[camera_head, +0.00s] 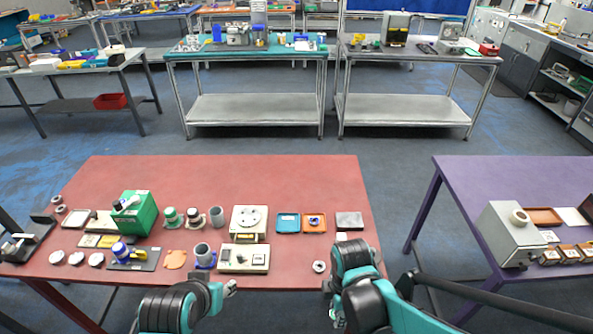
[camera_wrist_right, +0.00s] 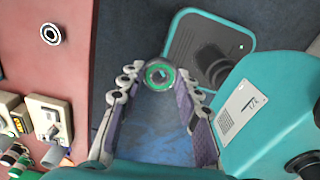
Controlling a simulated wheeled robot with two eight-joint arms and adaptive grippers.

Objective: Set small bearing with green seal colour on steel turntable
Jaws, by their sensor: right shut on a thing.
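A small ring bearing with a green seal (camera_wrist_right: 159,75) is between the fingertips of my right gripper (camera_wrist_right: 160,78) in the right wrist view. The gripper is shut on it, clear of the red table and above the floor. In the head view my right arm covers most of this gripper, and the bearing cannot be made out. A pale device with a round steel turntable (camera_head: 251,218) stands on the red table, left of my right arm; its disc looks bare. My left gripper (camera_head: 231,287) is at the table's front edge; its fingers are too small to judge.
Another ring bearing (camera_head: 319,267) lies on the red table (camera_head: 300,180) near its front right; it also shows in the right wrist view (camera_wrist_right: 51,34). Around the turntable stand a green box (camera_head: 135,213), blue tray (camera_head: 288,223), orange tray (camera_head: 314,223) and a pale device (camera_head: 243,258).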

